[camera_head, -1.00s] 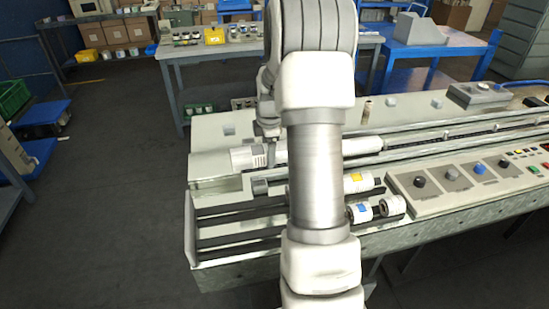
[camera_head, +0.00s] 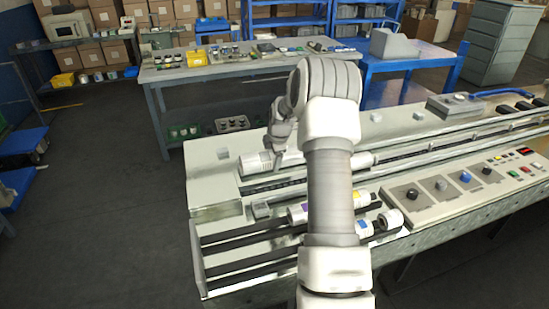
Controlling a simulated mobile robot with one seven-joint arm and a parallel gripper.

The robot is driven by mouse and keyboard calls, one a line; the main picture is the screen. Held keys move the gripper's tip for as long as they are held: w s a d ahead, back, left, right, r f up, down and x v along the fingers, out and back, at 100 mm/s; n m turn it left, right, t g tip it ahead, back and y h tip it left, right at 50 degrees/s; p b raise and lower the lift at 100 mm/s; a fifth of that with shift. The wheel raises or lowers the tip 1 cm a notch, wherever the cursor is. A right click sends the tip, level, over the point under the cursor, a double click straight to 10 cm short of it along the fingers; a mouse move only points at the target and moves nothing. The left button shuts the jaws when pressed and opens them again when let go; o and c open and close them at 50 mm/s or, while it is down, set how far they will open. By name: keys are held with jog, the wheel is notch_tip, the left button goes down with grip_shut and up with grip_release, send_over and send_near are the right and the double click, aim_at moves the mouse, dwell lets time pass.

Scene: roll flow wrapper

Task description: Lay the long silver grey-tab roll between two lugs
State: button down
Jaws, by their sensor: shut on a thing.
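A long pale silver roll (camera_head: 254,163) lies lengthwise along the back of the machine bed. Its left end shows left of my gripper and its right end (camera_head: 362,160) shows right of my arm; the middle is hidden behind my arm. My gripper (camera_head: 277,165) points down and is shut on this roll near its left part. The fingertips are small and partly hidden. I cannot make out a grey tab, the lugs, or whether the roll touches the bed.
In front lie shorter rolls: one with a purple tab (camera_head: 298,213), one with a yellow tab (camera_head: 362,199), one with a blue tab (camera_head: 364,228), and a pale one (camera_head: 390,219) on dark rails (camera_head: 240,252). A control panel (camera_head: 462,187) stands right.

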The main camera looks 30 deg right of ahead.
jog(key=shift+f+b, duration=1.9)
jog(key=shift+f, duration=2.2)
jog(key=shift+f+b, duration=0.35)
jog(key=shift+f, duration=0.05)
jog(key=shift+c, duration=0.6)
grip_release()
jog(key=shift+o, duration=0.6)
jog(key=shift+s+f, duration=0.1)
jog(key=v, duration=1.7)
jog(key=shift+r+p, duration=0.35)
jog(key=shift+p, duration=0.05)
